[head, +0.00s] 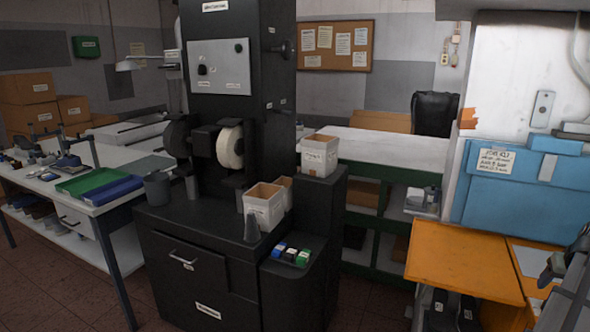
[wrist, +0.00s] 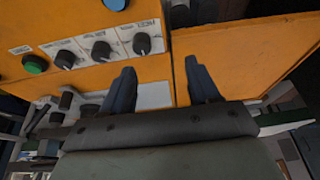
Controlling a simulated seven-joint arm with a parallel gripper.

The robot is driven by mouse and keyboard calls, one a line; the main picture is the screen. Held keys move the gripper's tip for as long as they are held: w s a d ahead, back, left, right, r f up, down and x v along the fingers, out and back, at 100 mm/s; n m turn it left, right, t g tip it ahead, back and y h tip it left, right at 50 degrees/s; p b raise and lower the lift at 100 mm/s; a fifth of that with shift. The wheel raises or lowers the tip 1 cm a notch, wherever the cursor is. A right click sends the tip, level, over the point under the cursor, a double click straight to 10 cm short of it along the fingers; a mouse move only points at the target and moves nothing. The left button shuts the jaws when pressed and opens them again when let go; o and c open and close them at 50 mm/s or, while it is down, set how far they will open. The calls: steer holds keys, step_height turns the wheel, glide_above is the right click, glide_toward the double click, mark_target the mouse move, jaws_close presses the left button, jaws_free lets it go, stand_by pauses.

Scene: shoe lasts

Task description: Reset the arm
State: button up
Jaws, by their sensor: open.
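My gripper (wrist: 157,80) shows in the wrist view with its two dark blue-grey fingers spread apart. No shoe last can be made out clearly.
The machine's control panel has black knobs (wrist: 102,50) and a green button (wrist: 35,64). In the head view a blue-and-orange machine (head: 520,190) stands right. A black machine (head: 210,255) with white bins (head: 264,208) stands centre. A white table (head: 100,200) with trays is left. Floor shows between.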

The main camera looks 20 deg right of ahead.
steer(key=w+a+f+n+g+y, duration=0.1)
steer(key=w+a+f, duration=0.5)
steer(key=a+f, duration=0.35)
steer(key=w+a+f+n+g+y, duration=0.1)
steer(key=w+a+f+y, duration=0.1)
steer(key=w+a+f, duration=0.7)
steer(key=w+a+f+n+y, duration=0.1)
steer(key=w+a+f, duration=0.3)
steer(key=a+f, duration=0.55)
steer(key=s+a+f+n+g, duration=0.1)
steer(key=s+a+f+g, duration=0.1)
steer(key=a+f, duration=0.65)
steer(key=s+a+f+n+g, duration=0.1)
steer(key=s+a+f, duration=0.3)
steer(key=a, duration=0.7)
steer(key=s+a+f+n+g, duration=0.1)
steer(key=a+f+g, duration=0.1)
steer(key=a+f, duration=0.7)
steer(key=s+a+f+n+g, duration=0.1)
steer(key=s+a+f, duration=0.2)
steer(key=s+a, duration=0.3)
steer(key=s+a+f+n+g+h, duration=0.1)
steer(key=s+a+f+g, duration=0.1)
steer(key=s+a, duration=0.5)
steer(key=s+f, duration=0.1)
steer(key=s, duration=0.3)
steer(key=shift+n, duration=0.4)
steer(key=shift+a, duration=0.1)
